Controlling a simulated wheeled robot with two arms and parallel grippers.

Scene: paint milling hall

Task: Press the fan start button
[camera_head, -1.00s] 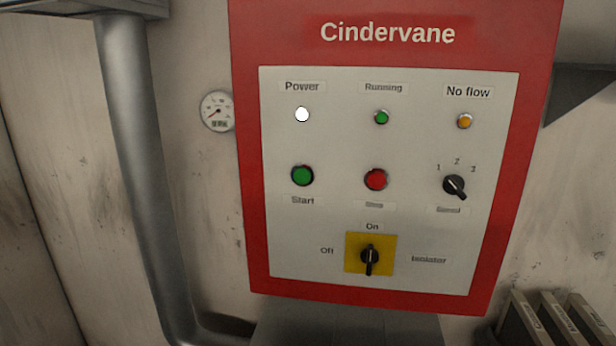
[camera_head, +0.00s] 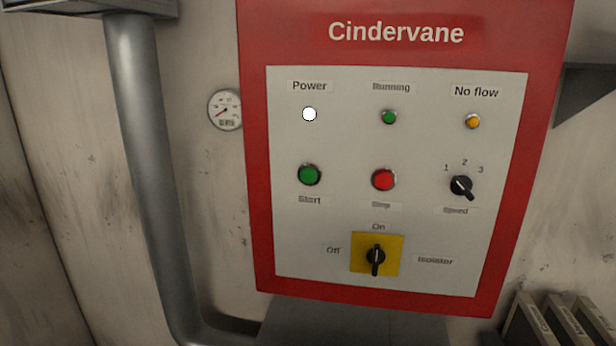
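The green start button (camera_head: 309,175) sits at the left of the middle row on the red-framed Cindervane panel (camera_head: 420,225), above a label reading "Start". The red stop button (camera_head: 383,180) is to its right, and the black speed knob (camera_head: 461,186) is further right. Above are a white, bright power lamp (camera_head: 309,114), a green running lamp (camera_head: 389,117) and an amber no-flow lamp (camera_head: 473,121). The isolator (camera_head: 376,257) is a black handle on a yellow plate, standing upright under "On". Neither of my grippers is in view, and nothing touches the start button.
A grey pipe (camera_head: 144,170) runs down the wall left of the panel and bends right at the bottom. A round gauge (camera_head: 225,110) is on the wall between pipe and panel. Several binder-like items (camera_head: 560,322) stand at the lower right. The space before the panel is clear.

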